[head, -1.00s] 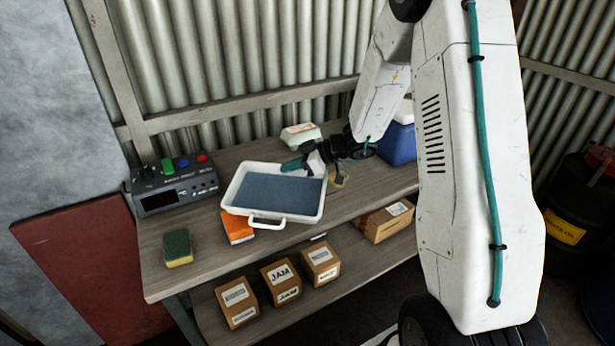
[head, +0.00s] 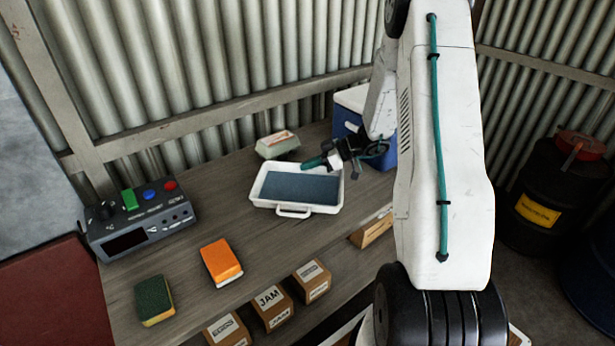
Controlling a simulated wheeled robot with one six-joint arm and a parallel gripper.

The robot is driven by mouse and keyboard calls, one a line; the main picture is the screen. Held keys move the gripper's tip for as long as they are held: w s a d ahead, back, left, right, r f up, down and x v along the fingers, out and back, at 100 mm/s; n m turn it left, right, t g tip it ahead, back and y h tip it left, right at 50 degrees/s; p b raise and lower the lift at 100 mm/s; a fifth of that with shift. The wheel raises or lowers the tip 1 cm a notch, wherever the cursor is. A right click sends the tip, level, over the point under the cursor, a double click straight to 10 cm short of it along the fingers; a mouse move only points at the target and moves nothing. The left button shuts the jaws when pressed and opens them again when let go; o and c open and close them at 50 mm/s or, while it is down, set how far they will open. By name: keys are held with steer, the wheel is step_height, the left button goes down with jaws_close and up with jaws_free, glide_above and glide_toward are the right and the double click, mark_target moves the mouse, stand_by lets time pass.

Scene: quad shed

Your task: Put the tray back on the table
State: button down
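The tray (head: 258,200) is white with a dark blue-grey inside and a loop handle at its near side. It is level, over the far middle part of the wooden table (head: 210,195); I cannot tell if it touches the tabletop. My gripper (head: 318,162) is at the tray's far rim, toward the right, and appears shut on it. The exact grip is partly hidden by the gripper itself. The tray looks empty.
A control box (head: 140,222) stands at the left. An egg carton (head: 277,145) and a blue cooler (head: 347,122) are behind the tray. Boxes (head: 272,307) sit on the lower shelf.

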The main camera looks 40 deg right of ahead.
mark_target(309, 174)
steer(key=shift+f, duration=1.9)
steer(key=shift+f, duration=0.15)
steer(key=c, duration=1.7)
jaws_free()
